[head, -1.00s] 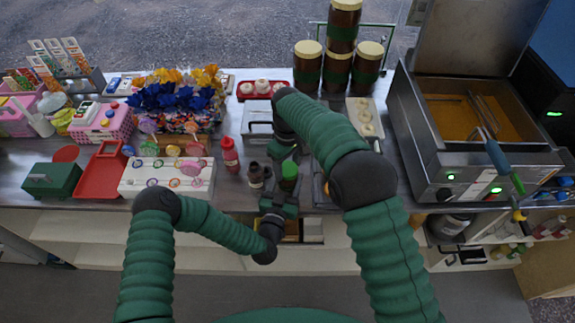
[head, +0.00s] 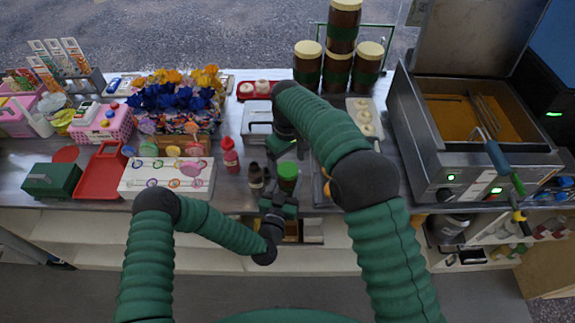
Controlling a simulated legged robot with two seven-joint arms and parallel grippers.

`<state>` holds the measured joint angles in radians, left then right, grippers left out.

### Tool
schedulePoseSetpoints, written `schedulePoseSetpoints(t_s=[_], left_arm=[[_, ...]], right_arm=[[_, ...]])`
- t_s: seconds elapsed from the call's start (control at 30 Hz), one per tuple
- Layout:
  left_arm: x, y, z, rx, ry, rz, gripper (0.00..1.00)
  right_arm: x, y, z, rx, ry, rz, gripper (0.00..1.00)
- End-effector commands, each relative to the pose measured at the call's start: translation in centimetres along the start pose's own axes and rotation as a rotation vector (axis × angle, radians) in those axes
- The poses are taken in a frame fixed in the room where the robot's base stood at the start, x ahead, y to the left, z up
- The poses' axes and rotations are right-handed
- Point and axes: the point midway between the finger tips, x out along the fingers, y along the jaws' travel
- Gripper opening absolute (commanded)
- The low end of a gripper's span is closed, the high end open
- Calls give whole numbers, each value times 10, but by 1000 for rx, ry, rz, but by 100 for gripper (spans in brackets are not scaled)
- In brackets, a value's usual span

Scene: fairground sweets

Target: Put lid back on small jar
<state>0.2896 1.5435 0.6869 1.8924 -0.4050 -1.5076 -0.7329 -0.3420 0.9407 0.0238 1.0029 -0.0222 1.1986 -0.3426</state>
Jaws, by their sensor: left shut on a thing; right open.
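A small jar with a green top (head: 288,171) stands at the counter's front edge, in the middle of the head view. My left gripper (head: 279,196) is just in front of it and appears shut on its lower part, which is mostly hidden. I cannot tell whether the green top is a lid fully seated on the jar. My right gripper (head: 282,146) is open just behind the green top, pointing down toward it. Its fingertips are small and partly hidden by its own arm.
Dark bottles (head: 256,176) stand close left of the jar, with a red bottle (head: 230,156) further left. A white board (head: 145,190) holds lollipops. A fryer (head: 440,170) stands at the right. Tall jars (head: 307,66) with cream lids stand behind.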

Motion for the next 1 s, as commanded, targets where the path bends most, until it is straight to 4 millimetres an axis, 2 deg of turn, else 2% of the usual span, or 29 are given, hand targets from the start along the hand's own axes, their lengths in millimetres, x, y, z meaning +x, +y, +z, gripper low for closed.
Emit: schedulePoseSetpoints(t_s=[0.2, 0.4, 0.53, 0.77, 0.8, 1.0], left_arm=[[0, 0, 0, 0, -1, -1, 0], [0, 0, 0, 0, -1, -1, 0], [0, 0, 0, 0, -1, -1, 0], [0, 0, 0, 0, -1, -1, 0], [0, 0, 0, 0, -1, -1, 56], [0, 0, 0, 0, -1, 0, 80]], right_arm=[[-53, 1, -2, 1, 4, 2, 82], [-88, 1, -2, 1, 1, 1, 82], [-98, 1, -1, 1, 0, 0, 82], [-99, 1, -1, 1, -1, 0, 82], [-99, 1, -1, 1, -1, 0, 82], [-99, 1, -1, 1, -1, 0, 82]])
